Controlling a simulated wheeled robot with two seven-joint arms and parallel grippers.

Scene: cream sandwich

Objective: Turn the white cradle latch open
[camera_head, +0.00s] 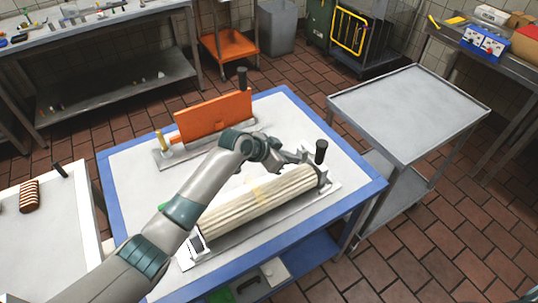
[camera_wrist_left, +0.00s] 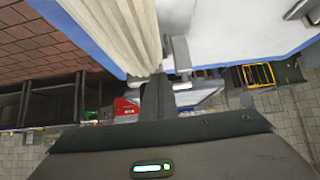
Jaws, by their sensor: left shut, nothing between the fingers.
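A cream ridged roll (camera_head: 258,203) lies in a long grey cradle (camera_head: 336,188) on the blue-edged table. A grey clamp part with a black knob (camera_head: 321,146) stands at its far right end. A small white piece with a dark face (camera_head: 196,244) is at the near left end; I cannot tell whether it is the latch. My left gripper (camera_head: 303,157) is shut and empty, beside the knob end. In the left wrist view, the shut fingers (camera_wrist_left: 158,98) point toward the roll's end (camera_wrist_left: 125,35) and a grey bracket (camera_wrist_left: 180,52). My right gripper is out of view.
An orange block (camera_head: 213,117) stands on a second grey base behind my left arm, with a black knob and yellow post nearby. A grey cart (camera_head: 410,110) stands to the right. A white table (camera_head: 45,235) is at the left. The blue table's (camera_head: 367,188) right corner is clear.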

